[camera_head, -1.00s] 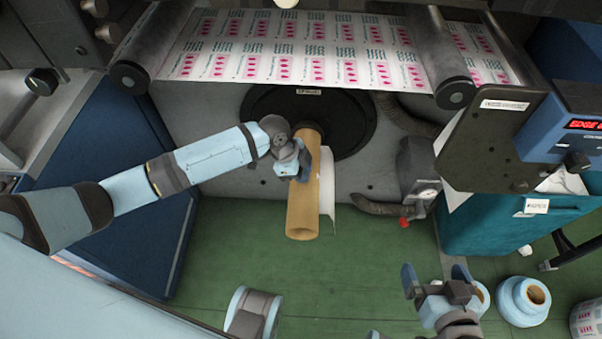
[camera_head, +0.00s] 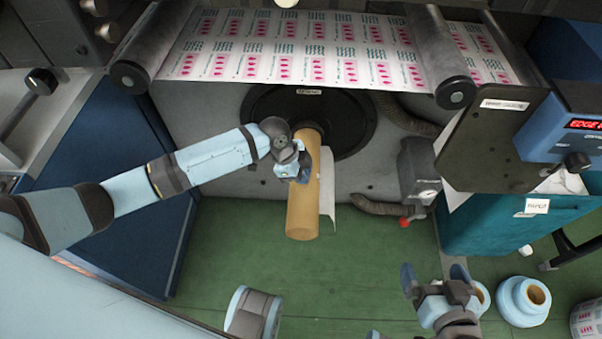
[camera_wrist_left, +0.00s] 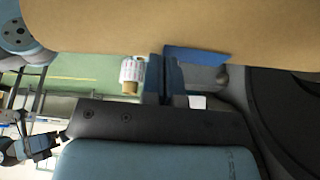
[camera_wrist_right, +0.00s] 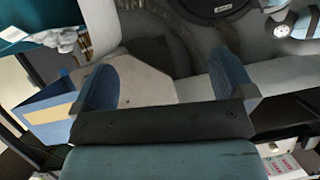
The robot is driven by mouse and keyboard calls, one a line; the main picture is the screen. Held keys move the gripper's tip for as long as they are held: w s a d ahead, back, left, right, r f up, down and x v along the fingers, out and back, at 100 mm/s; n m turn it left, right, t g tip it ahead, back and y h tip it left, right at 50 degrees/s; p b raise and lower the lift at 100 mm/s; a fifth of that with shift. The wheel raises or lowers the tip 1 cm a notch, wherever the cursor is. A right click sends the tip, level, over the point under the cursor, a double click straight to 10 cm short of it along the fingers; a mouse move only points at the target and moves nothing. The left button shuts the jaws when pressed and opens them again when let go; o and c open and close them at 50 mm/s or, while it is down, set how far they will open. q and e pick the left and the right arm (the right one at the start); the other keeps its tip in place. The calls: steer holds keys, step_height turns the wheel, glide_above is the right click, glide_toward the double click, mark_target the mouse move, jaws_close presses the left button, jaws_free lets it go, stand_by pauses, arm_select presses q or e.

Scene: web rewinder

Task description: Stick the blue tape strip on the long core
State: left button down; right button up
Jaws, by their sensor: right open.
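The long core (camera_head: 303,213) is a brown cardboard tube that points out from the dark round hub (camera_head: 352,140) of the machine. It also fills the top of the left wrist view (camera_wrist_left: 120,25). My left gripper (camera_head: 299,174) is at the core's side, about halfway along it. In the left wrist view its fingers are close together. The blue tape strip (camera_wrist_left: 198,55) shows at their tips, flat against the core; whether it sticks there I cannot tell. My right gripper (camera_head: 435,275) is open and empty, low at the right, well away from the core.
A white sheet (camera_head: 327,185) hangs behind the core's right side. A printed web (camera_head: 300,50) runs above between rollers.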

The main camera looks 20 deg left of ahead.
steer(key=shift+r, duration=0.1)
arm_select(q)
steer(key=c, duration=1.3)
jaws_free()
steer(key=shift+f, duration=0.1)
steer(key=shift+c, duration=0.2)
arm_select(e)
steer(key=shift+w+d+r, duration=0.15)
steer(key=shift+r, duration=0.05)
steer(key=shift+w, duration=0.15)
arm_select(q)
steer(key=p+v, duration=0.3)
steer(key=v, duration=1)
steer(key=shift+a+r, duration=0.15)
steer(key=shift+r, duration=0.25)
arm_select(e)
steer(key=shift+s+d+f+g+h, duration=0.4)
steer(key=shift+s+d+f+g, duration=0.1)
steer(key=shift+f, duration=0.2)
